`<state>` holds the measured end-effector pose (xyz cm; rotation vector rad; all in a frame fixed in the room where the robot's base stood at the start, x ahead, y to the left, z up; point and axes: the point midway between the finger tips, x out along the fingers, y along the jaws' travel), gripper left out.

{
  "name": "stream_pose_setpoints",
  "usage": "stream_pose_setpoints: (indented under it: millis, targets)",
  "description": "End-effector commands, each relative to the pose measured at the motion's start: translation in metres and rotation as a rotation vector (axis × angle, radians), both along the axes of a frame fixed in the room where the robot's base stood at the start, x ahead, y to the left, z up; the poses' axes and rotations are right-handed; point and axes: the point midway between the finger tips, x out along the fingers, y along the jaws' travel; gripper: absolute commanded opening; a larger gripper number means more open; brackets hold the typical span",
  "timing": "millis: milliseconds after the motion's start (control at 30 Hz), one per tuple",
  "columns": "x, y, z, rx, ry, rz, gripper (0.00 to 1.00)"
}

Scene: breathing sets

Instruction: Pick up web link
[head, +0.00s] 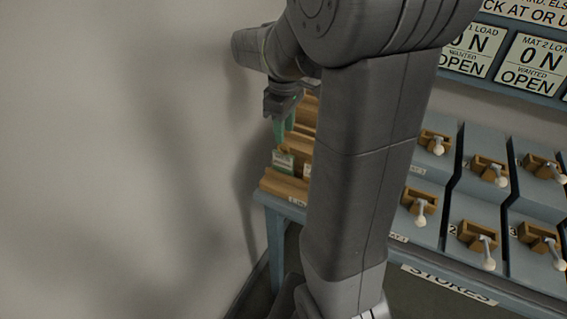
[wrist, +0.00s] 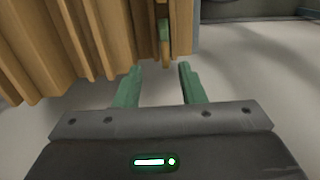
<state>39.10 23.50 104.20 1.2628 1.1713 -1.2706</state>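My gripper (head: 283,140) points down over the left end of a stepped wooden rack (head: 284,186) in the head view. In the wrist view its two green fingers (wrist: 160,68) stand apart with nothing between them. Small cards with green and white faces (head: 283,161) sit in the rack just below the fingertips. In the wrist view a narrow piece with a green patch (wrist: 164,32) lies just beyond the gap between the fingers. I cannot tell which piece is the web link; no readable name shows on the cards. My arm hides much of the rack.
The rack stands on a blue-grey bench (head: 287,207) against a plain wall (head: 120,150) on the left. Several wooden lever boxes (head: 475,236) fill the bench to the right. Sign boards (head: 530,65) hang above. Wooden slats (wrist: 70,40) stand close left of the fingers.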

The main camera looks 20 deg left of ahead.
Motion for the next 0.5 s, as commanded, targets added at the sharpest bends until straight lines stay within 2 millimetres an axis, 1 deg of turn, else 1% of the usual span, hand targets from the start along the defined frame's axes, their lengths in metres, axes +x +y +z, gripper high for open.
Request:
stream_pose_setpoints:
  millis: [33, 100, 333, 500]
  targets:
    - [-0.001, 0.000, -0.009, -0.002, 0.002, 0.000, 0.36]
    - [-0.001, 0.000, -0.019, -0.002, 0.002, 0.000, 0.36]
    - [-0.002, 0.000, -0.035, -0.001, 0.001, 0.001, 0.36]
    - [-0.009, -0.001, -0.059, -0.003, 0.002, 0.002, 0.36]
